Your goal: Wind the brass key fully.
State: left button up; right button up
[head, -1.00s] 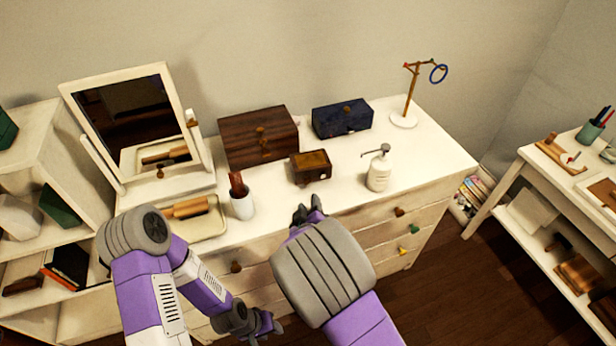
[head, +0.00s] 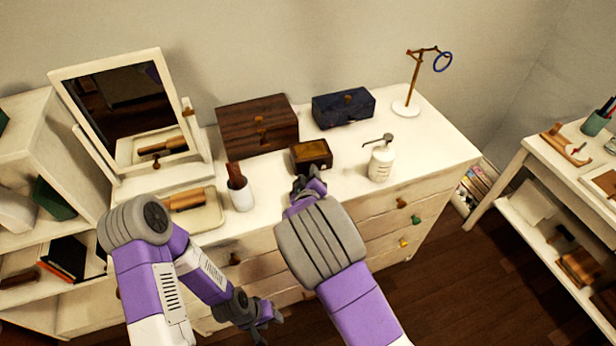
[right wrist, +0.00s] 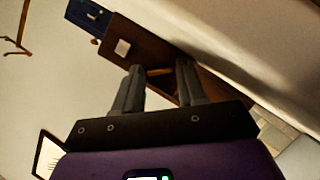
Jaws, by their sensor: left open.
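I cannot clearly make out a brass key in the head view. A small brown box (head: 318,160) with a brass-coloured top stands mid-dresser; my right gripper (head: 309,184) is just in front of its near side and may hide part of it. In the right wrist view, the two fingers of the right gripper (right wrist: 160,88) are apart, with a brown wooden surface (right wrist: 143,50) beyond them. A small brass-coloured piece (right wrist: 160,72) shows between the fingertips; whether they touch it is unclear. My left gripper (head: 264,316) is open, low in front of the drawers.
The right end of the dresser top is clear.

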grip_shut()
jog(key=shift+d+m+g+y+b, duration=0.15)
jog(key=shift+m+g+y+b, duration=0.15)
jog(key=shift+m+y+b, duration=0.5)
jog(key=shift+d+r+m+g+y+b, duration=0.1)
jog(key=shift+m+g+y+b, duration=0.2)
jog(key=shift+m+y+b, duration=0.95)
jog(key=shift+m+h+b, duration=0.45)
grip_release()
